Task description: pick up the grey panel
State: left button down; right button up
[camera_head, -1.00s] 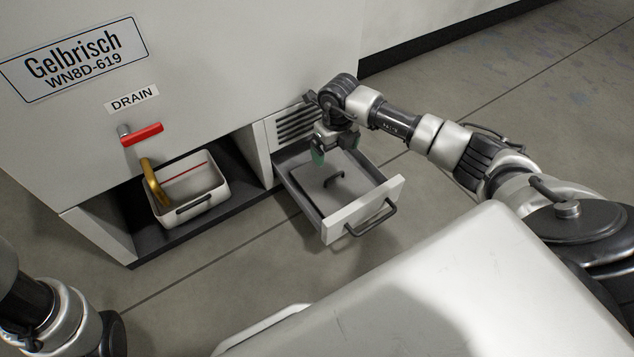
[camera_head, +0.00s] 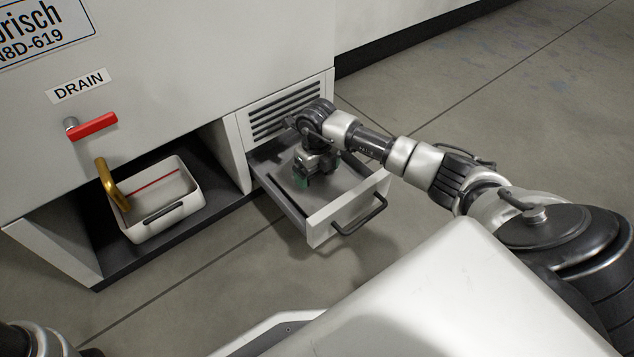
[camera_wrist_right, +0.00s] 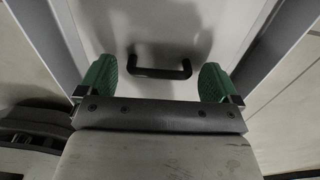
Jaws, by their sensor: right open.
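The grey panel (camera_wrist_right: 205,28) lies flat inside the open drawer and carries a dark bar handle (camera_wrist_right: 160,73). In the head view my right gripper (camera_head: 316,182) is low in the drawer over the panel (camera_head: 338,190), and it hides the panel's handle. In the right wrist view my right gripper (camera_wrist_right: 160,80) is open, with its green fingertips on either side of the handle, apart from it. Of my left arm only a part shows at the lower left corner; its gripper is out of view.
The open drawer (camera_head: 318,222) has a dark front handle (camera_head: 362,216) and stands below a vent grille (camera_head: 285,108). To its left, a white bin (camera_head: 148,232) sits in an open bay under a brass spout (camera_head: 108,180) and a red drain lever (camera_head: 92,127).

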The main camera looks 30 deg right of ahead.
jog(key=shift+f, duration=0.15)
jog(key=c, duration=1)
